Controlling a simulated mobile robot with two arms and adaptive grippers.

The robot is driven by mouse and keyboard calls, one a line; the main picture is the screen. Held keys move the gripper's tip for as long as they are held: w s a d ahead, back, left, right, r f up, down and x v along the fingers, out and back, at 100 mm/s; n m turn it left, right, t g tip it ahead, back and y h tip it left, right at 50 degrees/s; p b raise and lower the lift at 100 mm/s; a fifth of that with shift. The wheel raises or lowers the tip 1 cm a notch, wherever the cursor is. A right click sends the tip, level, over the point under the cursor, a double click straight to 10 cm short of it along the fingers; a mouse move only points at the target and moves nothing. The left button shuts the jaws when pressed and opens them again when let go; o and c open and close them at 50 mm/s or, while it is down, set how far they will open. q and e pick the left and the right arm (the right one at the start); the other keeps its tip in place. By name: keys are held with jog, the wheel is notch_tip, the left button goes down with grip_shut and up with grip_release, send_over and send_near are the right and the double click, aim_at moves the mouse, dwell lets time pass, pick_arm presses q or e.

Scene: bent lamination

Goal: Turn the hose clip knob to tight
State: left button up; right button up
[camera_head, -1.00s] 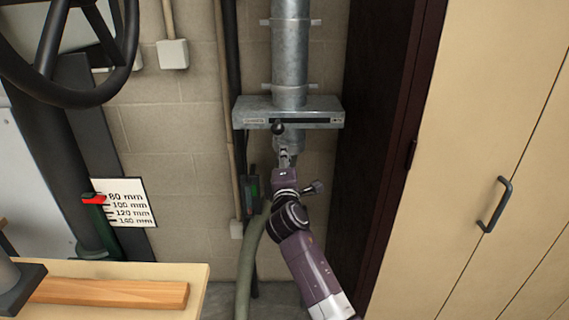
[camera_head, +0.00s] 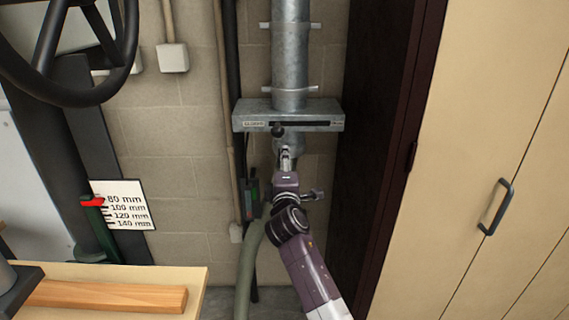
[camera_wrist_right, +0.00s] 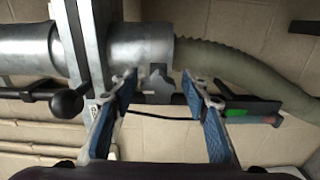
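A grey metal winged piece (camera_wrist_right: 157,86), which looks like the hose clip knob, shows in the right wrist view below the end of the metal pipe (camera_wrist_right: 143,45). A ribbed green-grey hose (camera_wrist_right: 225,67) runs from the pipe end to the right. My right gripper (camera_wrist_right: 165,88) is open, its two blue-padded fingers apart on either side of the knob in the picture; contact cannot be told. In the head view my right gripper (camera_head: 286,158) is at the pipe's lower end and hides the knob. My left gripper is not in view.
A slide-gate box (camera_head: 288,118) with a black ball lever (camera_head: 277,131) is just above my gripper. A green-and-black device (camera_head: 251,195) hangs at left of my arm. A dark door frame (camera_head: 375,150) and beige cabinet (camera_head: 470,130) stand right. A workbench (camera_head: 130,275) is lower left.

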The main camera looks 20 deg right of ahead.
jog(key=shift+s, duration=0.1)
jog(key=v, duration=1.2)
dwell(0.4)
jog(key=s+a+f+m+g+y, duration=0.1)
jog(key=s+f+g, duration=0.1)
jog(key=f, duration=0.9)
jog(key=s+a+f+g+y, duration=0.1)
jog(key=f+g+y, duration=0.1)
jog(key=f, duration=0.9)
jog(key=s+a+f+m+g+y, duration=0.1)
jog(key=s+a+f+g, duration=0.1)
jog(key=f, duration=0.9)
jog(key=s+d+f+m+g, duration=0.1)
jog(key=s+f+g, duration=0.1)
jog(key=s+f, duration=0.7)
jog(key=s+f+m+g, duration=0.2)
jog(key=s+f, duration=0.4)
jog(key=f, duration=0.5)
jog(key=s+d+f+m+g, duration=0.2)
jog(key=s+f, duration=0.4)
jog(key=s, duration=0.6)
jog(key=s+d+f+m+g, duration=0.2)
jog(key=s+f, duration=0.3)
jog(key=s, duration=0.8)
jog(key=s+d+f+m+g+y, duration=0.1)
jog(key=s+f, duration=0.5)
jog(key=s, duration=0.7)
jog(key=shift+d+f+m+g, duration=0.3)
jog(key=shift+d+m+g, duration=0.4)
jog(key=shift+d+m, duration=0.3)
